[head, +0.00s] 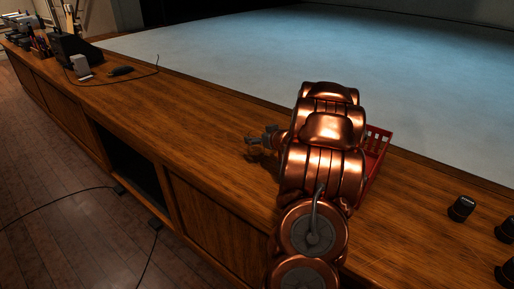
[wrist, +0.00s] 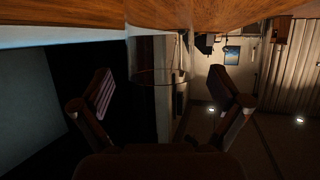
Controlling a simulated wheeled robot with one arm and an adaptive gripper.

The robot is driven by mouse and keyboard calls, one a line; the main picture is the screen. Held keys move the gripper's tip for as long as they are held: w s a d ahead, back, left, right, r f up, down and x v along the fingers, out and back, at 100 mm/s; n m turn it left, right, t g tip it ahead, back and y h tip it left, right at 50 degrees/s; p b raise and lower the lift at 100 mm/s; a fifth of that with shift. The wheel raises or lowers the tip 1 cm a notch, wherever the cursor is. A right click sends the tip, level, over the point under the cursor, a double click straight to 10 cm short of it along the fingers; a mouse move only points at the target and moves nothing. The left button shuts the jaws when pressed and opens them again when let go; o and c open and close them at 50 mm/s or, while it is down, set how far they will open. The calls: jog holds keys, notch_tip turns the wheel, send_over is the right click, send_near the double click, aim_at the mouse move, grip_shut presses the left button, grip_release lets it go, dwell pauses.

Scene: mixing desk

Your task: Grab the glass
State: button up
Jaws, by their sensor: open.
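A clear drinking glass (wrist: 157,77) shows faintly in the wrist view, which is upside down. Its thin rim is a dark ellipse, and its see-through sides reach up the picture toward the wooden desk. My gripper (wrist: 164,82) is open, with one finger on each side of the glass in that view. No contact shows, and I cannot tell how far the glass is beyond the fingertips. In the head view my gripper (head: 252,142) is low over the desk, pointing left. I cannot make out the glass there.
The wooden desk (head: 190,120) is mostly clear left of my gripper. A red basket (head: 377,142) stands behind my arm, partly hidden. Several dark knobs (head: 461,208) are at the right. A dark mouse-like object (head: 121,71) and a cable lie at the far left.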

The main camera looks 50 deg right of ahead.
jog(key=shift+x, duration=0.8)
jog(key=shift+c, duration=0.3)
jog(key=c, duration=1.8)
